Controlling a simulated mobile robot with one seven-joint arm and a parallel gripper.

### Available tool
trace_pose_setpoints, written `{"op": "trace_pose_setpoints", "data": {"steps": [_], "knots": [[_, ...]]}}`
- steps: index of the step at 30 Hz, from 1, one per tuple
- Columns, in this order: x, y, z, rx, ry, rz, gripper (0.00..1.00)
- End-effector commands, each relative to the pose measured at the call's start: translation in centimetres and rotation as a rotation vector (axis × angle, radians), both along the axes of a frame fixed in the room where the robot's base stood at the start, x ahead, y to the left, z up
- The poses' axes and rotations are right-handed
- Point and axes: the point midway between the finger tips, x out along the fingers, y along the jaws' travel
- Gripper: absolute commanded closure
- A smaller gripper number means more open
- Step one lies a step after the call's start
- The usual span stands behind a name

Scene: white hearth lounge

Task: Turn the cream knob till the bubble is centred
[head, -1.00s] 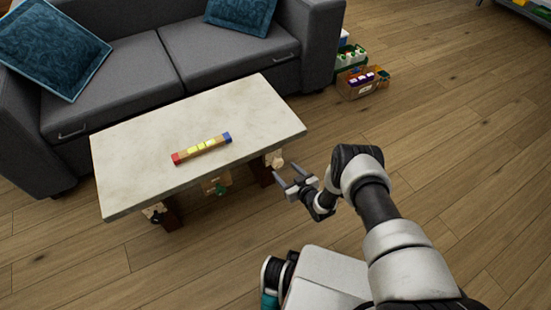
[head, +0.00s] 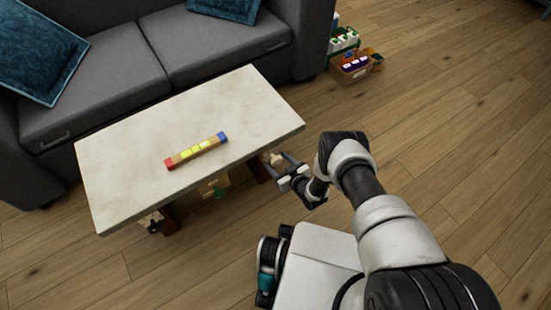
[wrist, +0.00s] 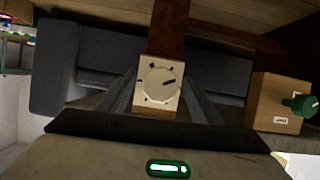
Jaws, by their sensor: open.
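The cream knob (wrist: 160,83) is a round dial with a dark pointer, ringed by dark marks on a pale block fixed to a dark red-brown leg. In the head view the cream knob (head: 276,158) shows under the table's right front corner. My gripper (head: 274,165) is open, facing it; in the wrist view its fingers appear either side of the block. I cannot tell whether they touch. The level (head: 197,151), a wooden bar with red left end, blue right end and yellow-green vial, lies on the tabletop. Its bubble is too small to make out.
The pale table (head: 255,100) overhangs the knobs. A green knob (wrist: 298,104) sits on a labelled wooden block beside the cream one. A black knob (head: 153,223) is under the left end. A grey sofa (head: 110,85) stands behind; floor at right is clear.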

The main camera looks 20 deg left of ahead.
Motion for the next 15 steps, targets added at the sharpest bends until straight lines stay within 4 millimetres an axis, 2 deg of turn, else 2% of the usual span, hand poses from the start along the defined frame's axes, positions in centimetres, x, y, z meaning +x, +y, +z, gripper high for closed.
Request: {"op": "trace_pose_setpoints", "data": {"steps": [8, 15], "knots": [[-0.02, -0.01, -0.02, 0.0, 0.0, 0.0, 0.41], [-0.01, -0.01, -0.01, 0.0, 0.0, 0.0, 0.82]]}}
